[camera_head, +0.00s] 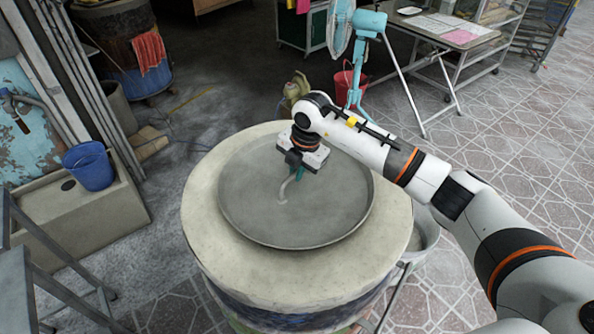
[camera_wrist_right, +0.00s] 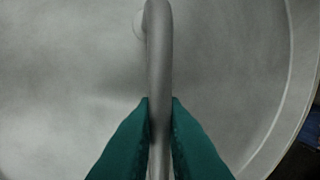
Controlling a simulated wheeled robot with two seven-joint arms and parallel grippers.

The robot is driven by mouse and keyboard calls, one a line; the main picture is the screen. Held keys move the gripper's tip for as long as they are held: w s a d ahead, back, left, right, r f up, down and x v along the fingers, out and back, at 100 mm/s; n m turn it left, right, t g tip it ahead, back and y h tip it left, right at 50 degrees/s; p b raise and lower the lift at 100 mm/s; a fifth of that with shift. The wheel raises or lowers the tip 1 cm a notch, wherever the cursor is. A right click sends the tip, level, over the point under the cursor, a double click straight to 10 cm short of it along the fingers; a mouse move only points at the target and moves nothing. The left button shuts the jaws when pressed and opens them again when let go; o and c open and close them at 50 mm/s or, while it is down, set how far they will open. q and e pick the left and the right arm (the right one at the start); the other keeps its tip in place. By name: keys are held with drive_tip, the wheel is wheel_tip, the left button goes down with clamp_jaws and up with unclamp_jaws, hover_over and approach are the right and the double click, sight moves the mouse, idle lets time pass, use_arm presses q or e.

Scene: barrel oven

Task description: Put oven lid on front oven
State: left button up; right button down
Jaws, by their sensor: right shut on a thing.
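The oven lid (camera_head: 255,215) is a round grey metal disc with a raised rim and a curved handle (camera_head: 285,190) in its middle. It lies over the top of the front oven (camera_head: 205,220), a pale barrel with a wide flat rim. I cannot tell whether it rests fully on the oven or sits slightly above it. My right gripper (camera_head: 298,174) is shut on the handle. In the right wrist view the green fingers (camera_wrist_right: 160,135) press both sides of the handle bar (camera_wrist_right: 159,60), with the lid's surface (camera_wrist_right: 80,60) behind. My left gripper is not in view.
Another barrel oven (camera_head: 125,50) with a red cloth stands at the back left. A blue bucket (camera_head: 89,165) sits on a low ledge at left. A teal fan (camera_head: 357,50), a red bucket (camera_head: 347,82) and a table (camera_head: 445,30) stand behind. Open tiled floor lies at right.

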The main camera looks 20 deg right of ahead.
sight(305, 187)
drive_tip(key=shift+f, duration=0.3)
drive_tip(key=c, duration=1.5)
unclamp_jaws()
drive_tip(key=shift+f, duration=0.15)
wheel_tip(305, 187, up, 12)
drive_tip(key=s+d+b, duration=0.1)
drive_tip(key=s, duration=0.1)
drive_tip(key=shift+d+b, duration=0.25)
drive_tip(key=shift+b, duration=0.05)
